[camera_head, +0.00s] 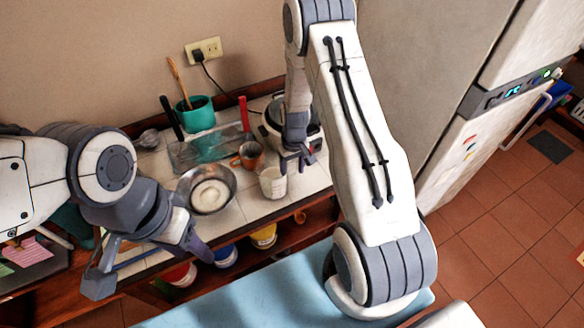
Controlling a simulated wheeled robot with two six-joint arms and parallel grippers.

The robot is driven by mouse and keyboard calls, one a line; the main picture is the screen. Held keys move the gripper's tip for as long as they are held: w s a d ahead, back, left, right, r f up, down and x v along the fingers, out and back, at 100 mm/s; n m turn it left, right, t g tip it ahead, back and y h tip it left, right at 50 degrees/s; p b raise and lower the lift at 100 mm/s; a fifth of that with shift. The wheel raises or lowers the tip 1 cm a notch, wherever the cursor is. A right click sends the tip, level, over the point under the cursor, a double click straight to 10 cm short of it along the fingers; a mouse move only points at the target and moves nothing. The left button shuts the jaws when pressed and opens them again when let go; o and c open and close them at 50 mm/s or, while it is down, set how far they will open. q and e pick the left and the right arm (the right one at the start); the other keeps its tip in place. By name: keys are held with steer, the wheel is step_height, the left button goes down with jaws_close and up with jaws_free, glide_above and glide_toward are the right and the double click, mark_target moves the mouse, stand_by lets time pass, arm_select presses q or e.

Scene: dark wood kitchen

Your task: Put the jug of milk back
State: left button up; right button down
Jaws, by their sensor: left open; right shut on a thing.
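The jug of milk (272,183), a clear vessel with white contents, stands upright at the front right of the tiled counter. My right gripper (296,165) reaches down from above at the jug's right side and is shut on it; its handle is hard to make out here. I cannot tell whether the jug's base touches the tiles. My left gripper (151,270) is open and empty, at the counter's front edge on the left.
A metal bowl (208,190) with pale contents sits left of the jug. Behind are a copper-coloured cup (250,155), a glass tray (194,150), a teal pot (197,114) and a cooker (270,128). The fridge (466,150) stands at right. Coloured tubs sit on the shelf below.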

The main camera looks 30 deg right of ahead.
steer(key=shift+f, duration=0.15)
steer(key=shift+f, duration=0.2)
steer(key=shift+c, duration=0.7)
jaws_free()
